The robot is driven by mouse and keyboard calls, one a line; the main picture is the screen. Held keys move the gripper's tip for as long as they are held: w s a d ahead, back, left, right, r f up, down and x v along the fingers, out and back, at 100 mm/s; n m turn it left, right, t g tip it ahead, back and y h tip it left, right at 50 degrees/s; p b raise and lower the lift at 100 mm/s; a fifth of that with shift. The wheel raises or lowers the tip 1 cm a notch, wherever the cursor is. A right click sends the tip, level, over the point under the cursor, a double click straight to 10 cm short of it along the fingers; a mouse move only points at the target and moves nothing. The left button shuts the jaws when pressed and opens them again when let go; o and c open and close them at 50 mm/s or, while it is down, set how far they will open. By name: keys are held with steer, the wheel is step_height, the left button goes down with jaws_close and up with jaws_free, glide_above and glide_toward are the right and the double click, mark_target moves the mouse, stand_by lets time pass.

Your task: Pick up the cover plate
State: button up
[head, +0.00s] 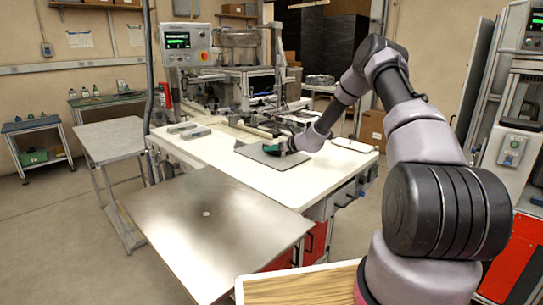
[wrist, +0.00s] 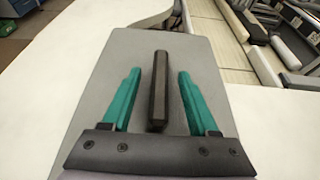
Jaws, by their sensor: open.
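The cover plate is a flat grey plate (head: 262,156) lying on the white table top, with a dark upright-looking bar handle (wrist: 158,95) at its middle. In the wrist view the plate (wrist: 110,85) fills the centre. My gripper (wrist: 159,72) has two green fingers, open, one on each side of the handle with a gap on both sides. In the head view my gripper (head: 284,146) is low over the plate, and the arm hides part of it. The handle is mostly hidden there. I cannot tell how far down the fingertips reach.
The white table (head: 215,150) has clear room around the plate. Small grey blocks (head: 190,130) lie to the left. A machine with a control box (head: 186,45) stands behind. A bare metal table (head: 205,225) is in front. In the wrist view, machine rails (wrist: 235,30) run at upper right.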

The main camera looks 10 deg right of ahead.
steer(key=shift+w+a+f, duration=0.2)
steer(key=shift+w+a, duration=0.05)
steer(key=shift+w, duration=0.15)
jaws_close()
stand_by(1.2)
